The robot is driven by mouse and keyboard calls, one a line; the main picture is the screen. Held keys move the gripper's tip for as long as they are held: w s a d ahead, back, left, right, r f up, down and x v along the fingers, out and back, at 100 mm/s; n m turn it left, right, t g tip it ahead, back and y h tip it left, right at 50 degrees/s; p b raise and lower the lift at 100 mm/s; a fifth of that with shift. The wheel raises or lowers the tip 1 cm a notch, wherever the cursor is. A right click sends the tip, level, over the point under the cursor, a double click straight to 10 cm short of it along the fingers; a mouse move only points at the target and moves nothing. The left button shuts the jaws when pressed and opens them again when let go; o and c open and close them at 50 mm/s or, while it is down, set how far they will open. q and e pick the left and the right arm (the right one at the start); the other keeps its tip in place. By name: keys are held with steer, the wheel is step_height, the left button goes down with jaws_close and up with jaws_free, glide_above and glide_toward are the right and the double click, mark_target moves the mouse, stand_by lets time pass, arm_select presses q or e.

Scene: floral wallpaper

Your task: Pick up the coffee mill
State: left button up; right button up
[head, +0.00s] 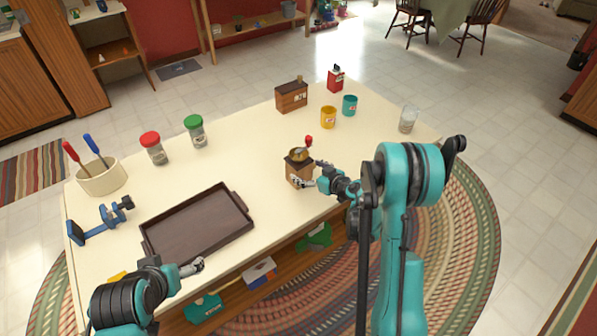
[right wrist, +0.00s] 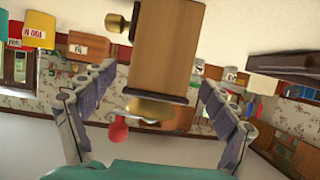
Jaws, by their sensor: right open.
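The coffee mill (head: 297,171) is a small wooden box with a metal top and a crank with a red knob. It stands upright near the front edge of the cream table. My right gripper (head: 312,174) is open at the mill, one finger at its front and the other at its right side. In the right wrist view the picture is upside down, and the mill (right wrist: 167,48) lies between the spread fingers with a gap on each side. My left gripper (head: 194,267) is at the front edge near the tray; its opening is too small to judge.
An empty dark tray (head: 197,224) lies left of the mill. Two spice jars (head: 155,150), a utensil crock (head: 101,178) and a blue clamp-like tool (head: 98,222) are further left. A wooden box (head: 291,97), yellow mug (head: 328,117), teal mug (head: 349,105) and glass (head: 408,119) stand behind.

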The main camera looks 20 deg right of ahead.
mark_target(301, 157)
steer(key=b+x, duration=0.1)
steer(key=x, duration=0.4)
steer(key=shift+f+b, duration=0.1)
steer(key=shift+b, duration=0.25)
steer(key=c, duration=1.2)
steer(key=shift+r, duration=0.2)
steer(key=r+p, duration=0.1)
steer(key=r, duration=0.1)
steer(key=r+p, duration=0.1)
steer(key=r, duration=0.1)
steer(key=shift+s+d+r, duration=0.1)
steer(key=shift+d+r, duration=0.15)
steer(key=shift+r, duration=0.1)
steer(key=d+r+p, duration=0.1)
steer(key=d+r, duration=0.1)
steer(key=d, duration=0.1)
steer(key=s+d+r+p, duration=0.1)
steer(key=d+r, duration=0.1)
steer(key=d, duration=0.2)
steer(key=s+d+r+p, duration=0.1)
steer(key=d+r, duration=0.1)
steer(key=d, duration=0.2)
